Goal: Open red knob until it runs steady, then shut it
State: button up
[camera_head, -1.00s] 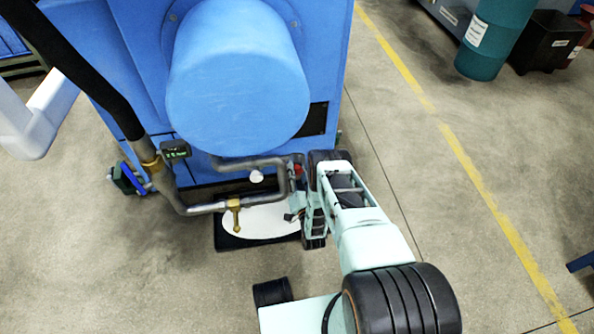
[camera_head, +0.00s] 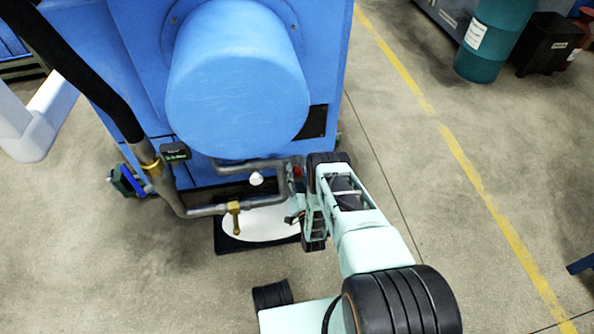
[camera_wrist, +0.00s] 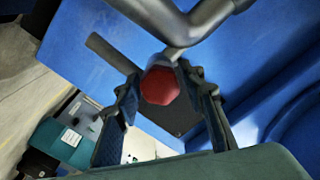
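The red knob (camera_wrist: 160,86) shows its faceted face in the wrist view, mounted at a grey pipe. My gripper (camera_wrist: 162,82) is open, with one fingertip on each side of the knob. Narrow gaps seem to show beside it; contact cannot be told. In the head view only a small bit of the red knob (camera_head: 298,171) shows beside my wrist, and my gripper (camera_head: 294,207) is partly hidden by my arm. A brass outlet (camera_head: 235,216) hangs from the pipe over a black tray (camera_head: 228,243) with a white oval surface. No clear stream can be made out.
The blue machine (camera_head: 240,80) with its big round drum stands right behind the pipes. A white knob (camera_head: 256,178) and a small dark display (camera_head: 175,152) sit near the pipework. A black hose (camera_head: 90,85) runs down at left.

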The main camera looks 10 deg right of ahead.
aim_at(297, 169)
notch_tip(297, 169, up, 10)
jog(key=shift+r, duration=0.1)
dwell(0.4)
dwell(0.5)
